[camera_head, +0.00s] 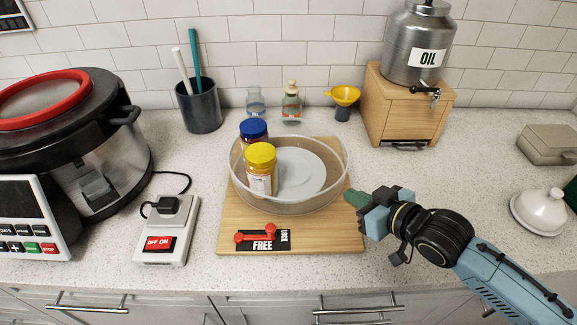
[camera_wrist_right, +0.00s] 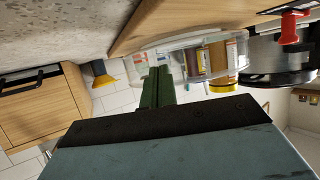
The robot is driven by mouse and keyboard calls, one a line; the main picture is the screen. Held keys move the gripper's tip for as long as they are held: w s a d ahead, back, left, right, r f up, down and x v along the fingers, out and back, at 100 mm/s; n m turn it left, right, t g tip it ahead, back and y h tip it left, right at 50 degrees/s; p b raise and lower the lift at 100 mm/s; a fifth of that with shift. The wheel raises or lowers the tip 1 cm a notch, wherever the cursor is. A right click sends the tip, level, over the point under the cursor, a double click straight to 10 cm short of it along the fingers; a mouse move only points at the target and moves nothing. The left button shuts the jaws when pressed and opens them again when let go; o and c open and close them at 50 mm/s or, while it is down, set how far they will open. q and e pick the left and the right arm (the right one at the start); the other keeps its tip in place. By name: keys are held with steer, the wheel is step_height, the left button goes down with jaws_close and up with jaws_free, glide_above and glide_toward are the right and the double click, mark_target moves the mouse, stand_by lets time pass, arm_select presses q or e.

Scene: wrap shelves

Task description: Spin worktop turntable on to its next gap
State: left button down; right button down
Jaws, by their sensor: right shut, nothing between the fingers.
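The turntable (camera_head: 335,187) is a clear round tub on a wooden board (camera_head: 233,222) in the middle of the worktop. A blue-lidded jar (camera_head: 254,131) and a yellow-lidded jar (camera_head: 260,170) stand on its left side; its middle and right show a bare pale disc. A red lever (camera_head: 256,234) lies across the board's front, by the labels FREE and LOCK. My right gripper (camera_head: 352,198) is shut and empty, its green fingertips at the tub's right rim; contact is unclear. The right wrist view shows the shut fingers (camera_wrist_right: 158,88) near the tub wall (camera_wrist_right: 178,58). My left gripper is out of view.
A wooden stand (camera_head: 385,105) with a steel oil dispenser (camera_head: 418,45) stands behind right. A cooker (camera_head: 85,140) and a switch box (camera_head: 168,230) are at left. A white domed dish (camera_head: 541,212) is at far right. Small bottles and a yellow funnel (camera_head: 343,95) stand behind.

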mark_target(322, 200)
steer(key=shift+w+a, duration=0.6)
steer(key=shift+a, duration=0.15)
steer(key=shift+p, duration=0.3)
steer(key=shift+s+a+p, duration=0.75)
steer(key=shift+s, duration=0.3)
steer(key=shift+s+a+p, duration=0.3)
steer(key=shift+a, duration=0.25)
steer(key=shift+s+a+p, duration=0.25)
steer(key=shift+a+p, duration=0.05)
steer(key=shift+a, duration=0.35)
